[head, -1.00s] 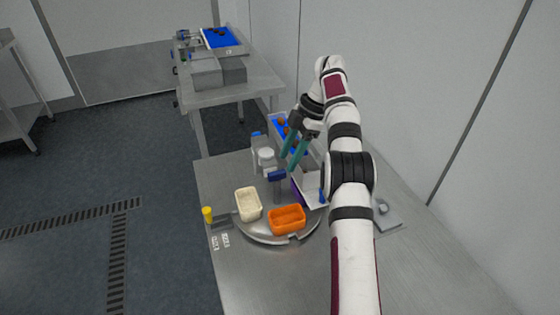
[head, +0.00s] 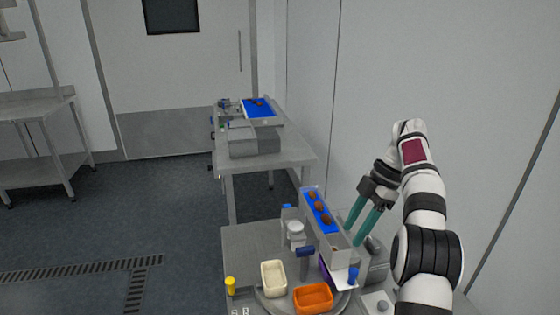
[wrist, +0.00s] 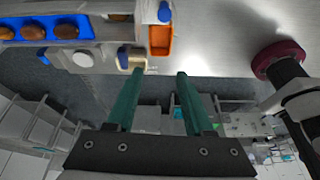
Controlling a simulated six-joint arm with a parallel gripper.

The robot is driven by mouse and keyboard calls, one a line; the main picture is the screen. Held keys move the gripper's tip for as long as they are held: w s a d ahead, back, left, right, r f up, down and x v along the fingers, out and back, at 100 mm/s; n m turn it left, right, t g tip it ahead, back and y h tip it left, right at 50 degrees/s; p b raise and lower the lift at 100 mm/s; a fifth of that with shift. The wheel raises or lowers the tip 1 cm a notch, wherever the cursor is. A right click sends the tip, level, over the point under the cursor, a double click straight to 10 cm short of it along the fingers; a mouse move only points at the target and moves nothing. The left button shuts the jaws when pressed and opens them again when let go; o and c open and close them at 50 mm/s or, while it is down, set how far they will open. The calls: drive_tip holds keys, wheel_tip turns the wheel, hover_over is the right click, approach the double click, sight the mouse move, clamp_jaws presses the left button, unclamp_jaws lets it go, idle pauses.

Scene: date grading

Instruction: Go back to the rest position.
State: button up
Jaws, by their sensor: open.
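My gripper (head: 356,228) is open and empty, with two long teal fingers. In the head view it is raised to the right of the blue-lined chute (head: 308,192), which holds several brown dates (head: 318,207). In the wrist view the gripper (wrist: 160,82) shows its fingers apart with nothing between them. Beyond the fingertips are a cream tray (wrist: 122,56) and an orange tray (wrist: 160,42). The dates also show in the wrist view (wrist: 66,30). My gripper touches none of these things in view.
The cream tray (head: 273,279) and orange tray (head: 313,298) sit on a round turntable at the front of the steel table (head: 240,247). A yellow button (head: 230,286) stands at the left. A second table (head: 290,158) with grey boxes stands behind. The wall is close at the right.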

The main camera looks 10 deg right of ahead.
drive_tip(key=s+a+r+m+h, duration=0.1)
drive_tip(key=s+a+r+m, duration=0.2)
drive_tip(key=s+a+m, duration=0.3)
drive_tip(key=s+a+r+m, duration=0.3)
drive_tip(key=s+a+m, duration=0.15)
drive_tip(key=a, duration=0.35)
drive_tip(key=s+a+f+m, duration=0.2)
drive_tip(key=s+f+m, duration=0.1)
drive_tip(key=s, duration=0.4)
drive_tip(key=s+a+f+m+h, duration=0.1)
drive_tip(key=s+a+f+m, duration=0.2)
drive_tip(key=s+m, duration=0.2)
drive_tip(key=s+a+f+m, duration=0.3)
drive_tip(key=s+m, duration=0.1)
drive_tip(key=s, duration=0.6)
drive_tip(key=shift+f+h, duration=0.3)
drive_tip(key=shift+f, duration=0.1)
drive_tip(key=shift+w, duration=0.1)
